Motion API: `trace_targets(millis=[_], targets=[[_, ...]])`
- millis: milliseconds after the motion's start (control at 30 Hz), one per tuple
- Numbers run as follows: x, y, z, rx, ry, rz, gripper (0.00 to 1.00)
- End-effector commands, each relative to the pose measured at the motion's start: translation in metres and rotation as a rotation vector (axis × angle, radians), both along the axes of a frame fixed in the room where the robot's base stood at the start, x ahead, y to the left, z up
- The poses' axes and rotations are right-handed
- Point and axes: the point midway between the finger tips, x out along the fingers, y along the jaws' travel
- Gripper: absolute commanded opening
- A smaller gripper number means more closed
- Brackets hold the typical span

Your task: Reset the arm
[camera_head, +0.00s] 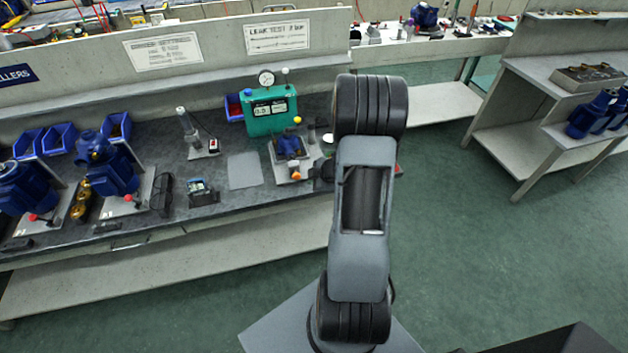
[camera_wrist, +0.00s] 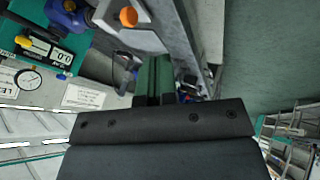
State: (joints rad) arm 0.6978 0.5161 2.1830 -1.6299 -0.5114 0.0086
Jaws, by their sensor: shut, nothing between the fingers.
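My arm (camera_head: 362,190) stands upright in the middle of the head view, folded above my base.
A dark workbench (camera_head: 240,205) holds blue pumps (camera_head: 112,172), a green leak tester (camera_head: 268,112) with a gauge and a fixture with a small blue part (camera_head: 290,146). The tester also shows in the wrist view (camera_wrist: 72,62). Green floor (camera_head: 480,240) at right is clear.

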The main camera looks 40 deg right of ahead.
Motion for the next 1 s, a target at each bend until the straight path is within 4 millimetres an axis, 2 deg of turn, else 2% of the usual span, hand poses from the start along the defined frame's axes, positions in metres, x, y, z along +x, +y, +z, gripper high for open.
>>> trace_targets(millis=[333,467,567,600,667,733,767,867,1000], targets=[[0.000,0.000,0.000,-0.003,0.001,0.000,0.00],[-0.003,-0.012,-0.004,-0.045,0.033,-0.056,0.00],[-0.017,-0.034,-0.014,-0.095,0.105,-0.237,0.00],[-0.027,-0.045,-0.013,-0.121,0.141,-0.349,0.00],[-0.040,-0.057,0.001,-0.159,0.187,-0.524,0.00],[-0.055,-0.057,0.027,-0.187,0.235,-0.721,0.00],[-0.061,-0.052,0.039,-0.188,0.254,-0.800,0.00],[-0.082,-0.017,0.080,-0.137,0.320,-1.020,0.00],[-0.106,0.056,0.126,0.020,0.403,-1.171,0.00]])
